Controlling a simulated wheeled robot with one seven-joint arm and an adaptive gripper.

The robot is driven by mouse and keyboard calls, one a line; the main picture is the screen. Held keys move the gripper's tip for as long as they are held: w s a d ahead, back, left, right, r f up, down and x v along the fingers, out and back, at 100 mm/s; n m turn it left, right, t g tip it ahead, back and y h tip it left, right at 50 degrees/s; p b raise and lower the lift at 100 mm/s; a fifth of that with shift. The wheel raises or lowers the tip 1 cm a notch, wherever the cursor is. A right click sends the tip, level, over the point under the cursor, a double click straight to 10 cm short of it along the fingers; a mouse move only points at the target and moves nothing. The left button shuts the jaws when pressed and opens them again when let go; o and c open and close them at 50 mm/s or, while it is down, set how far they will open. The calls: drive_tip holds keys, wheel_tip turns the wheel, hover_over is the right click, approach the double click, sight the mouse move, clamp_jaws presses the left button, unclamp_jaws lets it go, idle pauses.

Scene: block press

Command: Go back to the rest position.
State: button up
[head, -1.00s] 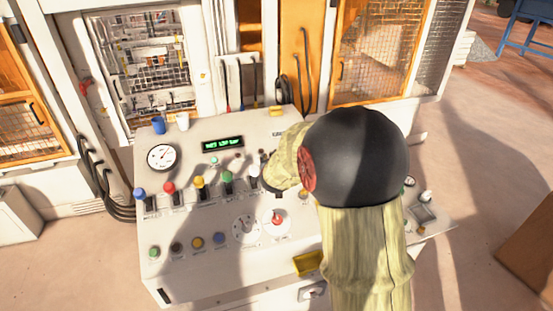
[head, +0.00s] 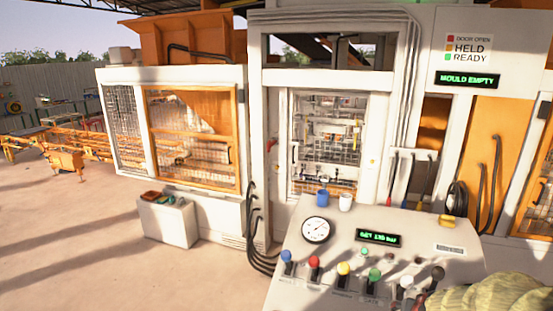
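My arm (head: 492,297) shows only as a piece of tan sleeve at the bottom right corner, over the right part of the control console (head: 300,262). My gripper is not in view, so its state and whether it touches anything cannot be seen. The console carries a row of levers with coloured knobs: blue (head: 286,255), red (head: 314,261), yellow (head: 343,268), green (head: 375,274), white (head: 406,282) and dark (head: 437,272). The sleeve lies beside the right end of this row. The console's lower face is out of frame.
Behind the console stands the press with a mesh door (head: 328,140) and a display (head: 468,79) reading MOULD EMPTY. A white box (head: 168,222) stands left. Floor at left is open.

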drive_tip(key=s+a+f+n+y+b, duration=0.1)
drive_tip(key=s+a+f+n+b, duration=0.2)
drive_tip(key=s+a+b, duration=0.7)
drive_tip(key=s+a+f+n+g+y+b, duration=0.1)
drive_tip(key=s+a+f+b, duration=0.6)
drive_tip(key=s+b, duration=0.9)
drive_tip(key=a+n, duration=0.1)
drive_tip(key=a, duration=0.2)
drive_tip(key=shift+s+n+b, duration=0.15)
drive_tip(key=shift+n+b, duration=0.15)
drive_tip(key=shift+n, duration=0.1)
